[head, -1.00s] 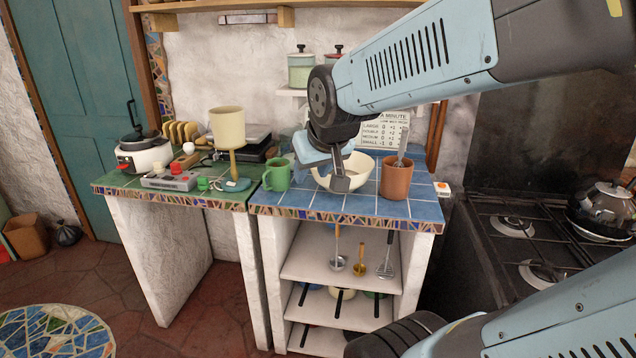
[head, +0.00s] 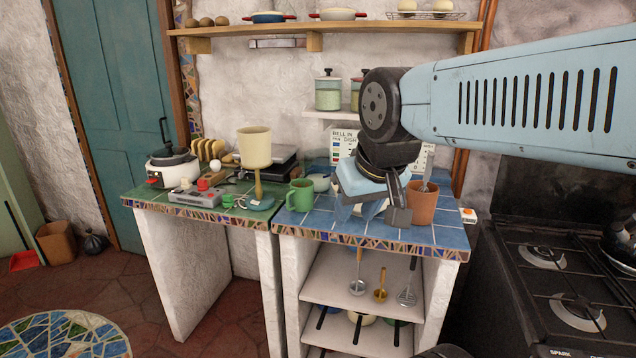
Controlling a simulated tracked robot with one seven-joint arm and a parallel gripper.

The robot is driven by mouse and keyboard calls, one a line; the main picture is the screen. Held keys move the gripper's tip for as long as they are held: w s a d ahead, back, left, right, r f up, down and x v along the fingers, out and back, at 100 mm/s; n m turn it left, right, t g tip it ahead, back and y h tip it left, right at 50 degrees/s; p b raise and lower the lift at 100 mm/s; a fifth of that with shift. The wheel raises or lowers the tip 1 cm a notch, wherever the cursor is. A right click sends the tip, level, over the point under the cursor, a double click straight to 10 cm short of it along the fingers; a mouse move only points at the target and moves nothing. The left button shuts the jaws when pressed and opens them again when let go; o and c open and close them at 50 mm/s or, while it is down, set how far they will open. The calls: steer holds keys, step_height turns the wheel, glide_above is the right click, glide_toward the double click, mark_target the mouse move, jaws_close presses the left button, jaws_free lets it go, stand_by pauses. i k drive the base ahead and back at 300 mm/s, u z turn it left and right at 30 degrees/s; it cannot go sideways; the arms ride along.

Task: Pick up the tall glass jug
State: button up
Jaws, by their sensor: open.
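I cannot make out a tall glass jug for certain; a pale bluish, see-through-looking patch (head: 344,214) shows under the left side of my gripper, and I cannot tell whether it is glass or part of the gripper. My gripper (head: 374,212) is open, pointing down over the blue-tiled counter (head: 320,231). A terracotta pot (head: 422,206) with a utensil stands just right of the gripper. A green mug (head: 300,195) stands to its left.
A cream goblet-shaped lamp (head: 255,148), a grey device (head: 195,197) and a white cooker (head: 172,168) stand on the green counter. Lidded jars (head: 328,95) stand on a small shelf behind my arm. A stove (head: 545,262) is at right. Ladles hang below the counter.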

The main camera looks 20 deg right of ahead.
mark_target(317, 162)
steer(key=z, duration=0.6)
steer(key=k, duration=1.25)
steer(key=u, duration=0.65)
steer(key=i, duration=2.1)
steer(key=z, duration=0.7)
